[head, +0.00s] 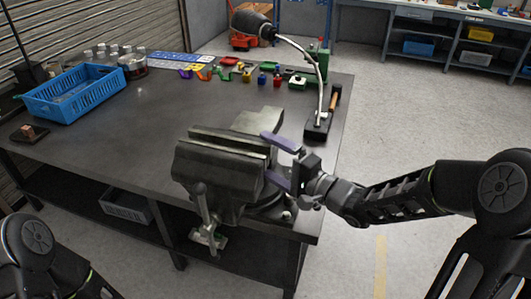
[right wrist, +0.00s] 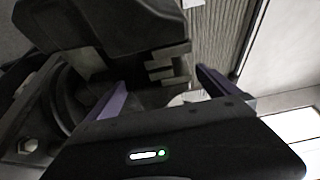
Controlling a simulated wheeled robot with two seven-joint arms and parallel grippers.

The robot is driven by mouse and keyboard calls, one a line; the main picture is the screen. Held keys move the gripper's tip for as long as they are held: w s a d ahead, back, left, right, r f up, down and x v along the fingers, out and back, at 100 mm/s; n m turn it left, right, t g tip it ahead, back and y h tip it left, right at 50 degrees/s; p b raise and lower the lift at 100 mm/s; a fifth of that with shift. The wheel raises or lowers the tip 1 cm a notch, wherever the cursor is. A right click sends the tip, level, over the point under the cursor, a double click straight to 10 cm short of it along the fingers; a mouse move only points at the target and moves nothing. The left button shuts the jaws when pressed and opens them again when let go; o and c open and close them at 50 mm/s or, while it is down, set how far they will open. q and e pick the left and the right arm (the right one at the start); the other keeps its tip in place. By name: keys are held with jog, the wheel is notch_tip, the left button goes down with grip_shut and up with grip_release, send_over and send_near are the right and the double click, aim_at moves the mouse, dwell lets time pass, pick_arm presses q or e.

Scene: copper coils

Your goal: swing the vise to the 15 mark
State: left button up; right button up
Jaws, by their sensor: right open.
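The vise (head: 222,168) is a dark grey bench vise on the front right corner of the workbench. Its handle (head: 206,212) hangs at the front, and its round base (head: 272,208) shows below the body on the right. In the right wrist view the vise body (right wrist: 105,25) fills the upper left. My right gripper (head: 277,160) is open, its two purple fingers pointing left at the right side of the vise. In the right wrist view its fingers (right wrist: 158,95) are spread apart with vise parts between and beyond them. Contact cannot be told. No 15 mark can be read.
The workbench (head: 120,145) has clear room left of the vise. A blue crate (head: 72,98) stands at the far left. Small coloured parts (head: 250,75) line the back. A lamp (head: 318,118) and a hammer (head: 334,100) are at the right edge. A grey bin (head: 125,205) sits on the lower shelf.

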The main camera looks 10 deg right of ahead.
jog(key=shift+x, duration=0.95)
jog(key=shift+c, duration=0.5)
